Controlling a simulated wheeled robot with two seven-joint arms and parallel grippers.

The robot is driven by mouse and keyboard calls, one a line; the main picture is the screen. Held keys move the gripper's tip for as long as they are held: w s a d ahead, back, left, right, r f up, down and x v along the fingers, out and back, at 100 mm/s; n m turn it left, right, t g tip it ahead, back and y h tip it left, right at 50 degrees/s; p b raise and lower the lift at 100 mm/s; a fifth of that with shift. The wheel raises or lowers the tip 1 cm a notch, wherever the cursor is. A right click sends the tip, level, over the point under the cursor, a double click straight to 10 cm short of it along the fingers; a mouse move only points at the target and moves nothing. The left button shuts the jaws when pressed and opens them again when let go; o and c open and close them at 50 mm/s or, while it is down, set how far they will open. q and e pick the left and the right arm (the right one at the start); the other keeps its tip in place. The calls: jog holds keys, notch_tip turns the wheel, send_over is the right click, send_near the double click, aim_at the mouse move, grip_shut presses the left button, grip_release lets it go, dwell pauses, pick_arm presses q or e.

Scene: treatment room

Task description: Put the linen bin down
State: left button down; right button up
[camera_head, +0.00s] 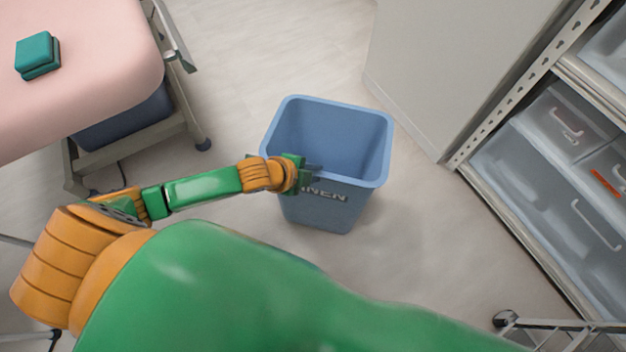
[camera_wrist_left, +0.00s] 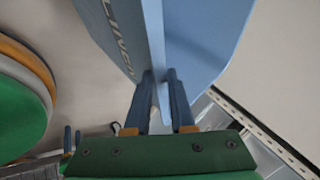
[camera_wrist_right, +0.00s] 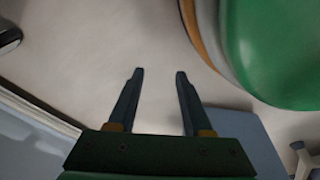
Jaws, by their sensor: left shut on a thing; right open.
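The linen bin (camera_head: 345,205) is an empty blue open-topped bin with lettering on its near side, seen mid-floor in the head view. It looks upright. I cannot tell whether its base touches the floor. My left gripper (camera_head: 308,168) is shut on the bin's near rim, one finger on each side of the wall. The left wrist view shows the bin's wall (camera_wrist_left: 205,35) between the fingertips (camera_wrist_left: 160,78). My right gripper (camera_wrist_right: 160,75) is open and empty over bare floor in the right wrist view; it is hidden in the head view.
A pink-topped couch (camera_head: 90,85) with a folded teal cloth (camera_head: 37,55) stands at left. A grey panel (camera_head: 440,70) is behind the bin at right. A shelf rack with clear drawers (camera_head: 560,180) stands at right. The floor (camera_head: 430,240) right of the bin is clear.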

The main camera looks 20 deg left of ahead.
pick_arm(q)
notch_tip(320, 180, down, 2)
jog(key=shift+s+f+b, duration=0.15)
jog(key=shift+f+b, duration=0.1)
jog(key=shift+b, duration=0.05)
pick_arm(e)
jog(key=shift+w+a, duration=0.4)
pick_arm(q)
jog(key=c, duration=0.8)
grip_release()
jog(key=shift+o, duration=0.2)
jog(key=p+v, duration=0.6)
jog(key=v, duration=0.6)
pick_arm(e)
jog(key=s+d+r, duration=0.1)
jog(key=s+d, duration=0.3)
jog(key=s, duration=0.1)
jog(key=shift+s+d+r, duration=0.15)
jog(key=shift+d+r, duration=0.05)
pick_arm(q)
jog(key=shift+d+r, duration=0.1)
